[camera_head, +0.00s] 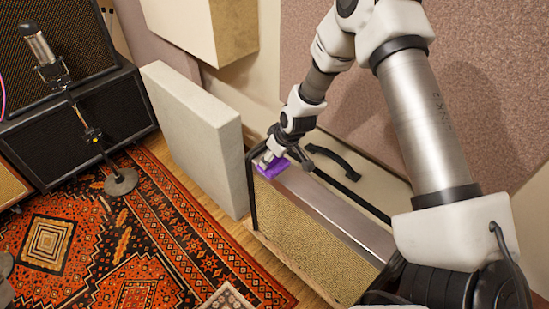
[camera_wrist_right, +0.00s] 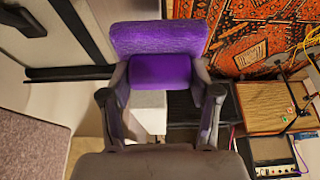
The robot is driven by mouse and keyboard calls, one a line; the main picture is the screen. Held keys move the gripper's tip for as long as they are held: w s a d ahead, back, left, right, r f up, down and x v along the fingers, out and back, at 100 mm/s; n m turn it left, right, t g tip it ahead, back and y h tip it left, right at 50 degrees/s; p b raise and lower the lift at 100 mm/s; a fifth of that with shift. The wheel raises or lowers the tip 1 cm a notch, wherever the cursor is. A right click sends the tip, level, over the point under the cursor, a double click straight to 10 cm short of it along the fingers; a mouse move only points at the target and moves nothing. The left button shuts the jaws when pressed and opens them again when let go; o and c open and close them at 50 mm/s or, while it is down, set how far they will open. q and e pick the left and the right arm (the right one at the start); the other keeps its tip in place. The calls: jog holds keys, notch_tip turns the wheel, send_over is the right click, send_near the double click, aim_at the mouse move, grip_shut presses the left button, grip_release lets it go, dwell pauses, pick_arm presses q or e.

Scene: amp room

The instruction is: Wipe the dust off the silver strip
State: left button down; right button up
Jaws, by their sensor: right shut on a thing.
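The silver strip (camera_head: 335,217) runs along the top front edge of a cream amp with a gold grille (camera_head: 305,240). I cannot make out dust on it at this size. My right gripper (camera_head: 270,160) is at the far left end of the strip, pointing down, shut on a purple sponge (camera_head: 273,170). The sponge covers that end and appears to touch it. In the right wrist view the purple sponge (camera_wrist_right: 160,70) sits between both fingers. My left gripper is not in view.
The amp has a black handle (camera_head: 334,161) on top, behind the strip. A pale upright panel (camera_head: 195,130) stands left of the amp. A microphone stand (camera_head: 120,181) is on the patterned rug (camera_head: 140,240). A pinkish wall panel (camera_head: 480,90) rises behind my right arm.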

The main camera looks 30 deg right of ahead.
notch_tip(320, 180, up, 2)
jog(key=shift+a+r+p, duration=0.1)
jog(key=shift+a+p, duration=0.05)
jog(key=shift+p, duration=0.45)
jog(key=shift+r+p, duration=0.75)
jog(key=shift+r, duration=0.2)
jog(key=shift+f, duration=0.1)
